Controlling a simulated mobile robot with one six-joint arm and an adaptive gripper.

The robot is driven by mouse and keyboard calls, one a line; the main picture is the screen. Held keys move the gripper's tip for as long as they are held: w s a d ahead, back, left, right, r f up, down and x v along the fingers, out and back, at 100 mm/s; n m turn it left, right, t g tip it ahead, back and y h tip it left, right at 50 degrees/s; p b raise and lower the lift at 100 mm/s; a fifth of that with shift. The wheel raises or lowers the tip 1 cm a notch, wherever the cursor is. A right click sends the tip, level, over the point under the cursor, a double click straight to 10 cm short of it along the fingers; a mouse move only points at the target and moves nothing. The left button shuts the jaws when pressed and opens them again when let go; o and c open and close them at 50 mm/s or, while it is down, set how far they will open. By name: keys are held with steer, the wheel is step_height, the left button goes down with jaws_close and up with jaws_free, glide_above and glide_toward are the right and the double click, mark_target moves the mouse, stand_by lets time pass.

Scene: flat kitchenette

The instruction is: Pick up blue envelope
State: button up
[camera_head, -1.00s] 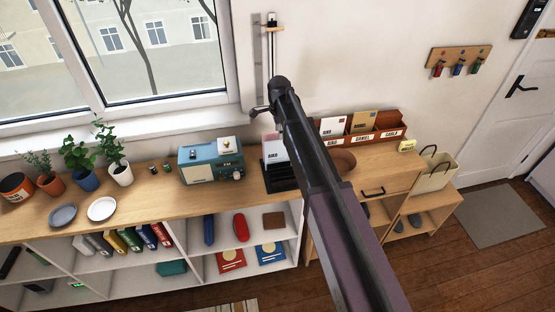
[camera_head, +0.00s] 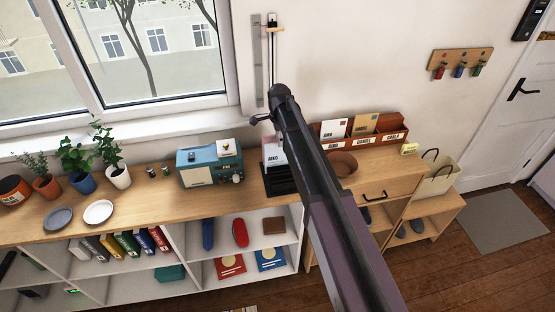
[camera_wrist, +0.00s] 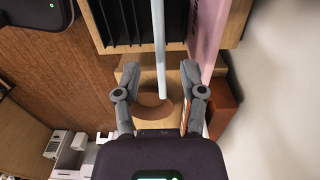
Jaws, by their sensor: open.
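In the wrist view, a thin pale-blue upright strip (camera_wrist: 160,50), apparently the blue envelope seen edge-on, runs down between the fingers of my gripper (camera_wrist: 160,80). The gripper is open, with one finger on each side of the strip and visible gaps on both sides. The strip rises from the slots of a black letter rack (camera_wrist: 120,22).
A pink envelope (camera_wrist: 206,35) stands just right of the strip, near the wall. A brown bowl (camera_head: 343,163) and a red-brown letter sorter (camera_head: 384,136) stand right of the rack. A blue radio (camera_head: 209,165) is close on the left.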

steer(key=b, duration=0.4)
glide_above(279, 158)
steer(key=shift+w+f, duration=0.15)
steer(key=shift+f, duration=2.25)
jaws_close()
